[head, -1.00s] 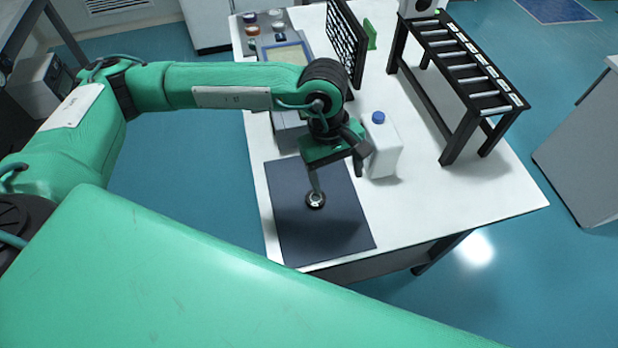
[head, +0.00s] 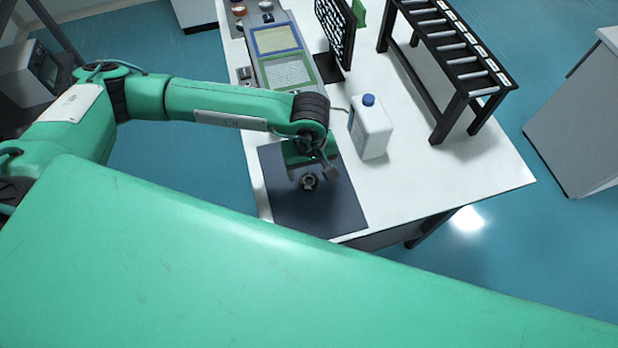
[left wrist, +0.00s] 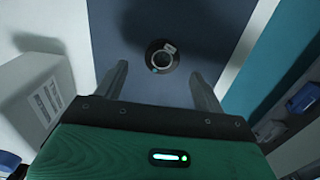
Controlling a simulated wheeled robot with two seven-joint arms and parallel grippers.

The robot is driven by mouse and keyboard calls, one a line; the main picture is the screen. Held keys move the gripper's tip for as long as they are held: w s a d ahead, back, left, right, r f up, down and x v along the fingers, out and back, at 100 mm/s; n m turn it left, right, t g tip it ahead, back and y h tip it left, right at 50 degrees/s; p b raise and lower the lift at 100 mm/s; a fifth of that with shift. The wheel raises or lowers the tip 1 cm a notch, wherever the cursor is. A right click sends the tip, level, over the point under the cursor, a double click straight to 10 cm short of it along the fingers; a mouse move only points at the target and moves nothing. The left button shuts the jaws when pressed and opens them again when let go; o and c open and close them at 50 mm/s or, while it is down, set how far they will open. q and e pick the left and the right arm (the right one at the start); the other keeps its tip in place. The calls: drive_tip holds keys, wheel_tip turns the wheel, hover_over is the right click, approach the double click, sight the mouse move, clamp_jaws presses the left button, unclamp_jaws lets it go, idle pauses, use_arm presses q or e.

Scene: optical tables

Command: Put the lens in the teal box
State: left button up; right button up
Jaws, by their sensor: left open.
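The lens, a small dark ring with a pale centre (head: 309,182), lies on the dark mat (head: 340,208) at the near end of the white table. My left gripper (head: 312,171) is over the mat, close to the lens, with its fingers apart and empty. In the left wrist view the lens (left wrist: 162,57) shows a small tab on its rim and lies just beyond the two open fingertips (left wrist: 158,73), roughly midway between them. The height of the fingers above the mat is hard to tell. I cannot make out a teal box. My right gripper is not in view.
A white bottle with a blue cap (head: 370,128) stands right of the mat. Behind are a blue-edged tray (head: 276,40), a green-edged tray (head: 288,72) and a black perforated panel (head: 336,32). A black rack (head: 445,55) stands at the back right. The table's front right is clear.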

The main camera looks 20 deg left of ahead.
sight(309, 180)
use_arm(q)
drive_tip(key=f, duration=0.1)
drive_tip(key=f+p, duration=0.1)
drive_tip(key=f, duration=0.1)
drive_tip(key=shift+s+f+p, duration=0.1)
drive_tip(key=shift+s+p, duration=0.15)
drive_tip(key=shift+p, duration=0.1)
drive_tip(key=shift+f, duration=0.45)
drive_tip(key=c, duration=1.1)
drive_tip(key=shift+c, duration=0.3)
drive_tip(key=shift+r, duration=0.15)
